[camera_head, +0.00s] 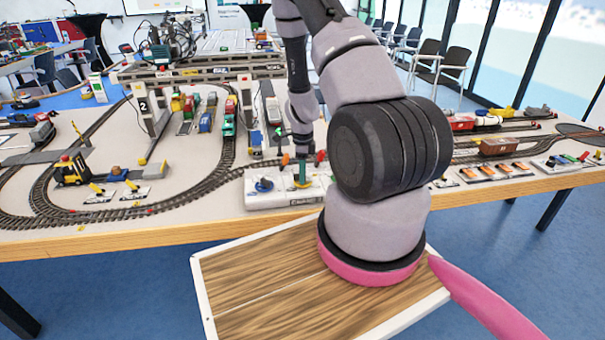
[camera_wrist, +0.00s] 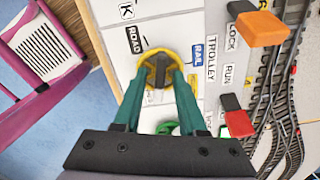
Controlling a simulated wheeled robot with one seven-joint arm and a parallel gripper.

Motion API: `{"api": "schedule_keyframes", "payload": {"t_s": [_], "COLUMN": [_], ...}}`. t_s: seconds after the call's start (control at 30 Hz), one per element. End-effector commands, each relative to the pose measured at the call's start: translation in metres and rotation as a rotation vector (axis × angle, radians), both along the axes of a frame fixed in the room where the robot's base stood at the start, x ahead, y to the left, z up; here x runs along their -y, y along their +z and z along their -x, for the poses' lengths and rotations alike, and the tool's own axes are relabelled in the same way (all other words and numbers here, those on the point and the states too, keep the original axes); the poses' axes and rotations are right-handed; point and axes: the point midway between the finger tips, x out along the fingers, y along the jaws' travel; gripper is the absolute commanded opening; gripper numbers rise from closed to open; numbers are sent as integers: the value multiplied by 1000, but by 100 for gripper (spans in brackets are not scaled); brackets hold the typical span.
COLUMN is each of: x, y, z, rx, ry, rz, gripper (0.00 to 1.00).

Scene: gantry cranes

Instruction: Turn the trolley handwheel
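The trolley handwheel (camera_wrist: 158,57) is a yellow ring with a dark bar across its middle, on a white control panel (camera_wrist: 205,18). It sits between the ROAD and RAIL labels, beside the word TROLLEY. My gripper (camera_wrist: 159,73) has green fingers reaching over the wheel, one on each side of the dark bar, with a gap between them. I cannot tell whether the fingertips touch the wheel. In the head view my gripper (camera_head: 302,178) points down onto the panel (camera_head: 262,201) at the table's front edge; the wheel is mostly hidden there.
An orange lever (camera_wrist: 260,29) by LOCK and a red lever (camera_wrist: 238,123) by RUN stand close to the right of the wheel. A green part (camera_wrist: 168,128) lies partly hidden between my fingers. A blue knob (camera_head: 264,185) sits on the panel's left. Model tracks (camera_head: 180,190) surround the panel.

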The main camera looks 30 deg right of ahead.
Motion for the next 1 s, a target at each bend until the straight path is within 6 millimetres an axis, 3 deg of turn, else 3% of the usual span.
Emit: {"api": "schedule_keyframes", "payload": {"t_s": [0.03,0.1,0.57,1.0], "x": [0,0,0,0], "y": [0,0,0,1], "z": [0,0,0,0], "rx": [0,0,1,2], "ry": [0,0,63,412], "rz": [0,0,0,-1], "gripper": [18,0,0,0]}}
